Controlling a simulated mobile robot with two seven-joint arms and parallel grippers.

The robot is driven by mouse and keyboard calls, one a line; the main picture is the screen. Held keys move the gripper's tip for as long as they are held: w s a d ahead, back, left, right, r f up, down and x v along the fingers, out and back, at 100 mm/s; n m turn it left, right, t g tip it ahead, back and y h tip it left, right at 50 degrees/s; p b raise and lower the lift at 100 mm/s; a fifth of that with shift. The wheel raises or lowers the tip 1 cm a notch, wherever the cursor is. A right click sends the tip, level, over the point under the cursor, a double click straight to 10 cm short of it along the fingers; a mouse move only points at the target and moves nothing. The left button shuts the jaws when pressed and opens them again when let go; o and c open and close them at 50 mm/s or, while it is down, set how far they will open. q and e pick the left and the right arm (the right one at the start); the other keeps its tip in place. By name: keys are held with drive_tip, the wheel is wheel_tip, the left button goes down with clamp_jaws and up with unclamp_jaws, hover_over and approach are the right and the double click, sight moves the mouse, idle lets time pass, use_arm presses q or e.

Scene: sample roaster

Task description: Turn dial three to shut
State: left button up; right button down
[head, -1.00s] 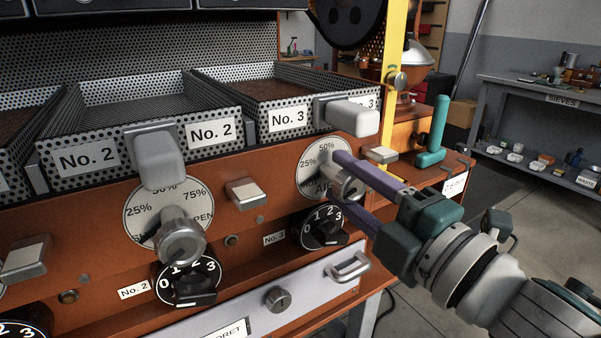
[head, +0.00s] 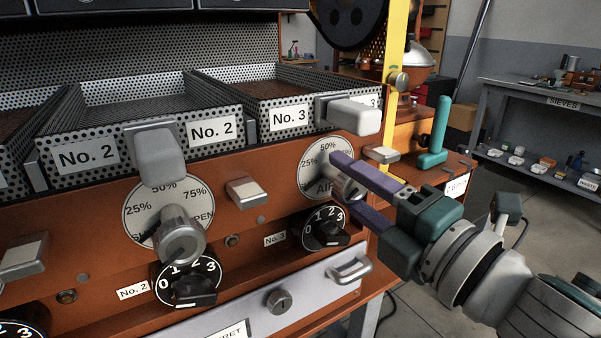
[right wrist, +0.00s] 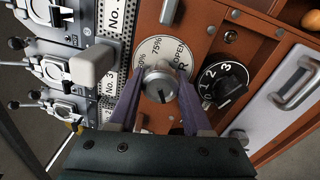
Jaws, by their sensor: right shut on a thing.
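Dial three has a round white face (head: 316,168) marked in percent, on the orange panel below the No. 3 tray (head: 290,112). Its silver knob (head: 347,189) sticks out from the face. My right gripper (head: 346,182) comes in from the right, its two purple fingers closed on the knob from both sides. In the right wrist view, the knob (right wrist: 160,84) sits between the fingertips, with a dark mark toward the lower edge of the picture. The face (right wrist: 150,48) shows 75% and OPEN; I cannot read a shut mark. My left gripper is not in view.
A black 0–3 dial (head: 325,230) lies just below the gripper. A grey block handle (head: 354,117) juts out above. A second white dial (head: 165,212) with a silver knob is at left. A teal upright handle (head: 438,130) stands right of the panel.

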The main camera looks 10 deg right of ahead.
drive_tip(key=shift+c, duration=1.8)
unclamp_jaws()
drive_tip(key=v, duration=1)
